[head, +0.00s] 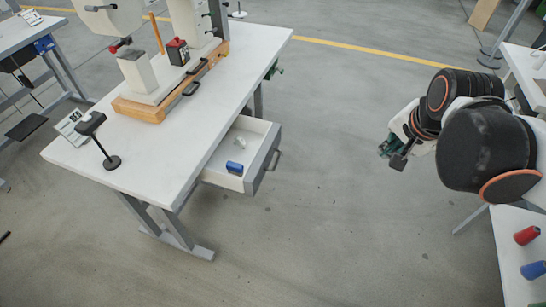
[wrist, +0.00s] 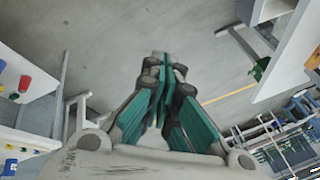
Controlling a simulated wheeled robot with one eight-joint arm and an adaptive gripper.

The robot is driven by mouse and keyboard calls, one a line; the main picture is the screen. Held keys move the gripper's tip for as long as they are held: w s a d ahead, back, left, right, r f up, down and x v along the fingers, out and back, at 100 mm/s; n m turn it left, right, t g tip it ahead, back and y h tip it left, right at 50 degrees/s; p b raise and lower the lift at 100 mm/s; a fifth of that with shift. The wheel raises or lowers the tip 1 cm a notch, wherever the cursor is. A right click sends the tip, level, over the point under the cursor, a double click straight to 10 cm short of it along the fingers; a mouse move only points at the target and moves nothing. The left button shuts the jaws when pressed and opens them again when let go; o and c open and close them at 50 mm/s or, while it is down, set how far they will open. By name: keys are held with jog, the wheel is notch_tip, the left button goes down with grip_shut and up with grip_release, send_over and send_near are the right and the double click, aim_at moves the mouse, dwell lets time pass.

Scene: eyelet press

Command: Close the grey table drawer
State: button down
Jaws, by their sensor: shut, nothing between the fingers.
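The grey table drawer (head: 262,158) stands pulled out from under the white table (head: 234,70) in the head view. Its dark handle (head: 275,160) faces right, toward my arm. A blue object (head: 235,168) and a small pale item (head: 239,142) lie inside it. My gripper (head: 392,157) hangs in the air over the floor, well to the right of the drawer and apart from it. In the wrist view, its green-padded fingers (wrist: 163,75) are together at the tips with nothing held. I cannot make out the drawer in the wrist view.
Another white table with a red spool (head: 526,235) and a blue spool (head: 533,269) is at right. Bare floor (head: 330,200) lies between drawer and gripper.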

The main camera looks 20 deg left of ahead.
jog(key=w+a+f+m+g+y+p, duration=0.1)
jog(key=w+a+f+m+g, duration=0.1)
jog(key=w+a+f+m, duration=0.35)
jog(key=w+a+f+m+g+p, duration=0.1)
jog(key=w+a+f+m+p, duration=0.15)
jog(key=a+f, duration=0.6)
jog(key=s+a+f+m+g+b, duration=0.1)
jog(key=a+f+b, duration=0.4)
jog(key=a+f, duration=1.1)
jog(key=shift+s+a+f+m+g+y+b, duration=0.25)
jog(key=shift+m+g+y+b, duration=0.2)
jog(key=shift+m, duration=0.75)
